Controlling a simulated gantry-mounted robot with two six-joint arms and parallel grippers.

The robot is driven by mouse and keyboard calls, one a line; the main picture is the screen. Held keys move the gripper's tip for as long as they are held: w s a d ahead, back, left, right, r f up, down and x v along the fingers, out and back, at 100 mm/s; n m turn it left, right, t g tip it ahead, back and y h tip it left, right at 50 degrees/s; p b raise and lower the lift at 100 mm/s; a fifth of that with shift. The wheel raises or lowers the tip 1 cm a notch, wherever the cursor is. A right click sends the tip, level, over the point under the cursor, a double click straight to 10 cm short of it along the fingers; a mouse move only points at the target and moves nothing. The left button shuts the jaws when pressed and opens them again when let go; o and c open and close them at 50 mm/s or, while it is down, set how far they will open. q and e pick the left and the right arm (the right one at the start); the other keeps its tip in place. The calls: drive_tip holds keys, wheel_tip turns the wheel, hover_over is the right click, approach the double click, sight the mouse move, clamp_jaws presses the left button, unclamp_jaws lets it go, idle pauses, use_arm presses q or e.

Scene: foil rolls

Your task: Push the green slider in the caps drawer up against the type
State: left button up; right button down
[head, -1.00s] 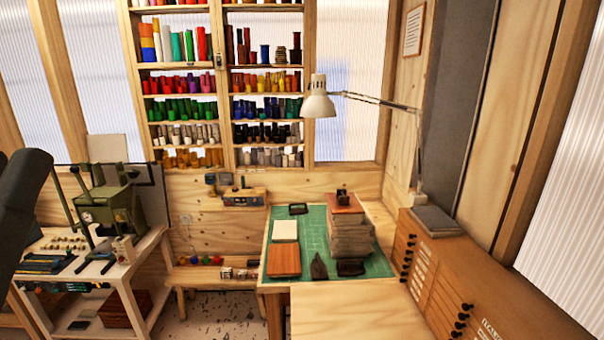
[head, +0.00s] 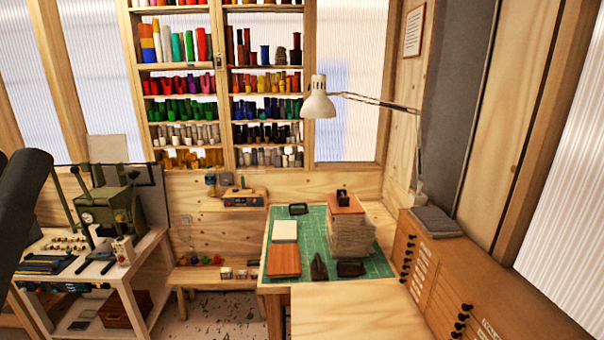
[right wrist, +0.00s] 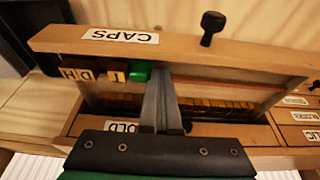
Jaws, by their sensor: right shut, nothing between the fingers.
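The caps drawer (right wrist: 230,62) is pulled open in the right wrist view, its CAPS label upside down. A row of letter type (right wrist: 88,75) lies at its left end, behind the drawer front. The green slider (right wrist: 140,72) sits at the right end of that row and appears to touch the last piece. My right gripper (right wrist: 157,72) is shut and empty, its fingertips down in the drawer just right of the slider. Whether they touch it I cannot tell. My left gripper is out of view; only a dark part of my arm shows at the left of the head view.
A dark knob (right wrist: 212,25) stands on the drawer front. Another row of type (right wrist: 215,105) lies behind the fingers. The drawer cabinet (head: 480,295) stands at the right in the head view, beside a green cutting mat (head: 312,225) with stacked paper. A press (head: 110,205) stands at the left.

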drive_tip(key=shift+s, duration=0.85)
drive_tip(key=shift+w, duration=0.15)
drive_tip(key=shift+w, duration=0.25)
drive_tip(key=shift+r, duration=0.1)
wheel_tip(320, 180, up, 5)
drive_tip(key=p, duration=0.5)
drive_tip(key=shift+f, duration=0.2)
wheel_tip(320, 180, up, 2)
drive_tip(key=p, duration=0.2)
drive_tip(key=shift+r+p, duration=0.1)
drive_tip(key=shift+p, duration=0.25)
drive_tip(key=shift+a, duration=0.1)
